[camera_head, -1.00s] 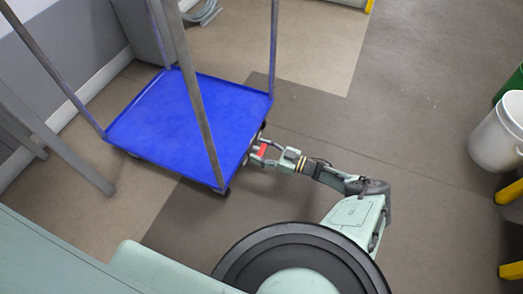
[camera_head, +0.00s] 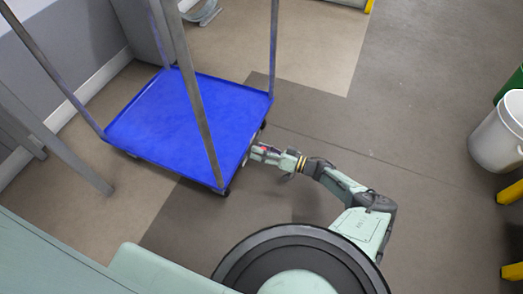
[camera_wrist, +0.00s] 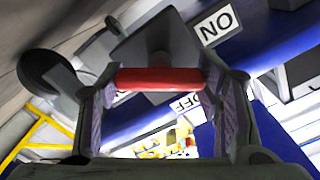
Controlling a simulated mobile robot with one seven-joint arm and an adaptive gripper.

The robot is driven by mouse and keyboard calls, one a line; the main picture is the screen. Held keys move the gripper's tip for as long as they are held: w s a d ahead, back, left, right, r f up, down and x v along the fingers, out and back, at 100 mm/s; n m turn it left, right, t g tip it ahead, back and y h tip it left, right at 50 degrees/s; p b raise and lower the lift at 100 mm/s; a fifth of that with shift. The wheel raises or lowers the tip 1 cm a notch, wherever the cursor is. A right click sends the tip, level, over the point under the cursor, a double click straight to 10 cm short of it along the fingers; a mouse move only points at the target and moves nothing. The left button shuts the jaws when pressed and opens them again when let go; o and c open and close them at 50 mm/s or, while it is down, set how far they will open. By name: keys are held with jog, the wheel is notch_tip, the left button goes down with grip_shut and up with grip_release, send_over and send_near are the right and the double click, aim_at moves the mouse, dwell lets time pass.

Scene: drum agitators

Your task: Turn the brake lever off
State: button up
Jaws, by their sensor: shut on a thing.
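The brake lever (camera_wrist: 160,79) shows in the wrist view as a red bar with a grey bracket behind it. It runs across between the two fingers of my gripper (camera_wrist: 160,84), which is shut on it. A white ON label (camera_wrist: 215,23) sits above right of the bar, and a partly hidden OFF label (camera_wrist: 184,104) sits below it. In the head view my gripper (camera_head: 258,152) is at the right edge of the blue cart (camera_head: 170,118), and only a small bit of red shows there.
Grey upright posts (camera_head: 198,105) rise from the cart corners. A dark wheel (camera_wrist: 48,75) is at the left of the wrist view. A white bin (camera_head: 497,132) stands at the far right. The floor between cart and bin is clear.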

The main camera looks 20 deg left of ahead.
jog(key=m, duration=0.5)
jog(key=shift+w+m, duration=0.1)
jog(key=shift+m, duration=0.2)
jog(key=m+p, duration=0.1)
jog(key=m, duration=0.4)
jog(key=shift+f, duration=0.15)
jog(key=shift+m, duration=0.3)
jog(key=o, duration=1.2)
jog(key=d, duration=1.2)
jog(key=shift+s, duration=0.25)
